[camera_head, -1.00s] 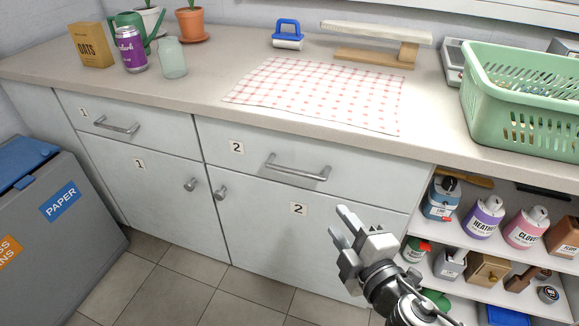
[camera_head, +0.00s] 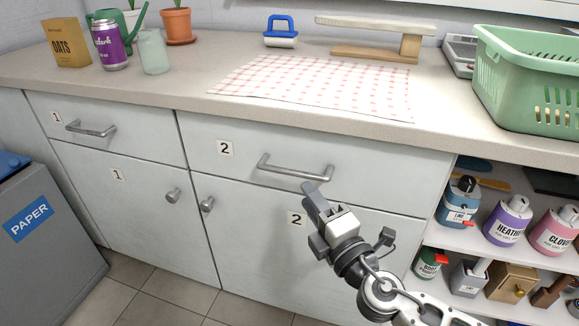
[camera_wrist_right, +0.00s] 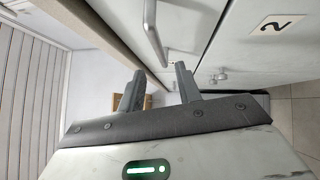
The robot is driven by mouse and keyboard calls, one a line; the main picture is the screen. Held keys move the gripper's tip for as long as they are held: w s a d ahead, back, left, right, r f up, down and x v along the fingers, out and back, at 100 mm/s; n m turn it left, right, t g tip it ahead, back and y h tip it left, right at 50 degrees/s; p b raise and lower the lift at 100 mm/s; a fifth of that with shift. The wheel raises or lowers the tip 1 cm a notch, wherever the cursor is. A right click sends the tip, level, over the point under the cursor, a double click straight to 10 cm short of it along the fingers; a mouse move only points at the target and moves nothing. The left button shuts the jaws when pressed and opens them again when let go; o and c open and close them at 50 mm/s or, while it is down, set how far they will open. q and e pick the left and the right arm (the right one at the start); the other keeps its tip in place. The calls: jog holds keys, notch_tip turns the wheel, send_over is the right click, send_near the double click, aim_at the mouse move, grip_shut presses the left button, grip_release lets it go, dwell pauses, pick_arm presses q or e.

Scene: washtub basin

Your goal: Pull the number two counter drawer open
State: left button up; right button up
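The number two drawer (camera_head: 225,165) is a light grey front with a "2" label, and it sits shut under the counter. Its silver bar handle (camera_head: 295,172) runs across the front. My right gripper (camera_head: 318,194) is just below and in front of the handle's right end. In the right wrist view my right gripper (camera_wrist_right: 158,78) shows two fingers spread apart with nothing between them. The handle (camera_wrist_right: 151,35) is ahead of the fingers there, apart from them. My left gripper is in neither current view.
The number two cupboard door (camera_head: 250,240) with a round knob is below the drawer. The number one drawer (camera_head: 140,135) is to the left. Open shelves (camera_head: 455,235) with bottles are at the right. A checked cloth (camera_head: 315,85) and green basket (camera_head: 490,75) are on the counter.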

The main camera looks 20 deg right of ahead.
aim_at(289, 169)
jog(key=x, duration=0.8)
jog(key=shift+w+a+p, duration=0.15)
jog(key=shift+w+p, duration=0.2)
grip_shut()
